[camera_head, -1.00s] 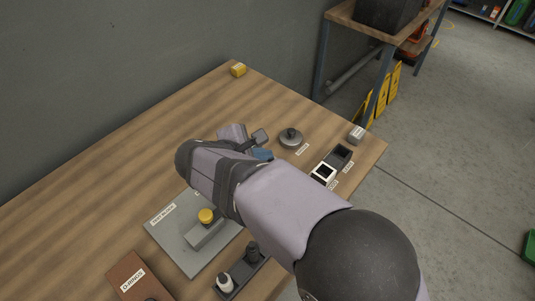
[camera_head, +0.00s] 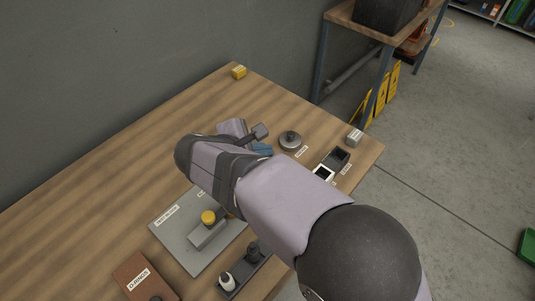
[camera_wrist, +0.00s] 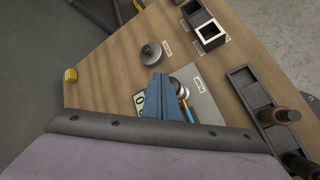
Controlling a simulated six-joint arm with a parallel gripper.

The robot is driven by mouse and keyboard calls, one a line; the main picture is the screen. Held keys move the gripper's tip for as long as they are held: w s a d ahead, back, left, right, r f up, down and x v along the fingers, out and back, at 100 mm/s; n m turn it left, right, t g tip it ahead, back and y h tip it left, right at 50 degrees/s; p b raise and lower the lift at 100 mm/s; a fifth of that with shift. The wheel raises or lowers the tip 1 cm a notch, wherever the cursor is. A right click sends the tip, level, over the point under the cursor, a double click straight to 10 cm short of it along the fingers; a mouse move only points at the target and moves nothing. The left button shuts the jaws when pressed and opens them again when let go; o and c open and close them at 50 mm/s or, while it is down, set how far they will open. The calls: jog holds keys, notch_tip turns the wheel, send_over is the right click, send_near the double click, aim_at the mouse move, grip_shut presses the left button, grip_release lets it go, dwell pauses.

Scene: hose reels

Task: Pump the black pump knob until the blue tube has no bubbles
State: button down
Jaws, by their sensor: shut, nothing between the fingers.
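My gripper (camera_head: 262,149) has blue fingers, closed together and empty; they also show in the wrist view (camera_wrist: 160,88). It hangs over the far edge of a grey board (camera_head: 178,229), partly seen in the wrist view (camera_wrist: 207,101). Beside the fingers in the wrist view is a small round silvery part (camera_wrist: 180,88), with a thin blue and orange piece (camera_wrist: 188,113) below it. I cannot tell whether that piece is the blue tube, or whether it shows bubbles. I cannot make out the black pump knob for certain; my arm and fingers cover part of the board.
A yellow knob (camera_head: 208,217) sits on the board. A round grey lidded item (camera_head: 290,141) and two small open boxes (camera_head: 323,173) stand at the right. A dark holder (camera_head: 243,276) with bottles is at the front.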

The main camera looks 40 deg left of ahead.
jog(key=shift+r, duration=0.1)
dwell(0.3)
jog(key=shift+r+p, duration=2.1)
jog(key=shift+r, duration=0.4)
jog(key=w+d+f+m+g+h, duration=0.1)
jog(key=w+d+f+m+g, duration=0.2)
jog(key=d, duration=0.5)
jog(key=w+d+m+h, duration=0.2)
jog(key=w+d+m, duration=0.2)
jog(key=d, duration=0.5)
jog(key=w+d+f+m+g+h, duration=0.1)
jog(key=w+d+f+m+g, duration=0.2)
jog(key=d, duration=0.5)
jog(key=s+d+f+m+g+y, duration=0.1)
jog(key=s+d+m, duration=0.5)
jog(key=d+m, duration=0.3)
jog(key=s+d+f+m+g+y, duration=0.2)
jog(key=s+d+m, duration=0.3)
jog(key=d+m, duration=0.4)
jog(key=d, duration=0.4)
jog(key=shift+s+d+f, duration=0.2)
jog(key=shift+s+d, duration=0.05)
jog(key=shift+s, duration=0.15)
